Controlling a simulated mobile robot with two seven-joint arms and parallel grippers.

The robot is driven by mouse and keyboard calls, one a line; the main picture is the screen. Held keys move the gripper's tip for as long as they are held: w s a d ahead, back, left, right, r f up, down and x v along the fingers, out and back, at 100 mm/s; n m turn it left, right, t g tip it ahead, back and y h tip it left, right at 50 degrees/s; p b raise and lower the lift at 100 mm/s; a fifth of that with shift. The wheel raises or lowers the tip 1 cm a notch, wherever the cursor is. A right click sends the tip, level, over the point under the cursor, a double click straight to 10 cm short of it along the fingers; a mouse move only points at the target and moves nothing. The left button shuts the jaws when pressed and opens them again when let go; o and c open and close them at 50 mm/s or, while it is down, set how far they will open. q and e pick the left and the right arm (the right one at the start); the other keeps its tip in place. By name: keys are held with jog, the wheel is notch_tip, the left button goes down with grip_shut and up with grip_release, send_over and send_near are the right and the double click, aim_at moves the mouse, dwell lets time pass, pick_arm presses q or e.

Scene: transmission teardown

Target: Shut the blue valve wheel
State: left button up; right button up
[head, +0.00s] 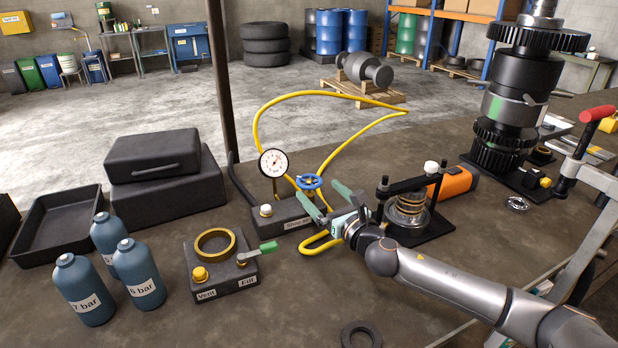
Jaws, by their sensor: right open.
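The blue valve wheel (309,181) sits on top of a dark block labelled as shop air (270,222), near the middle of the head view. A pressure gauge (273,163) stands on the same block, left of the wheel. My right gripper (325,198) reaches in from the right with its two green-tipped fingers spread apart. Nothing is between the fingers that I can make out. My left gripper is not in view.
A yellow hose (258,118) loops behind the block. A spring fixture (407,208) stands close right of my gripper. A block with a brass ring (215,243) and blue bottles (82,288) stand left. The front middle of the bench is mostly clear.

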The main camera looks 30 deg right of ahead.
aim_at(310, 179)
jog(key=w, duration=0.6)
jog(key=shift+w, duration=0.3)
jog(key=c, duration=1.2)
jog(key=shift+a+h+p, duration=0.1)
jog(key=shift+h+p, duration=0.3)
jog(key=m+h+p, duration=0.1)
jog(key=m+h, duration=0.2)
jog(key=h, duration=0.1)
jog(key=shift+g, duration=0.3)
jog(key=m+g+h+p, duration=0.1)
jog(key=m+h, duration=0.1)
jog(key=h, duration=0.1)
jog(key=shift+m+g+h, duration=0.9)
jog(key=shift+m+h, duration=0.3)
jog(key=shift+h, duration=0.4)
jog(key=shift+d, duration=0.2)
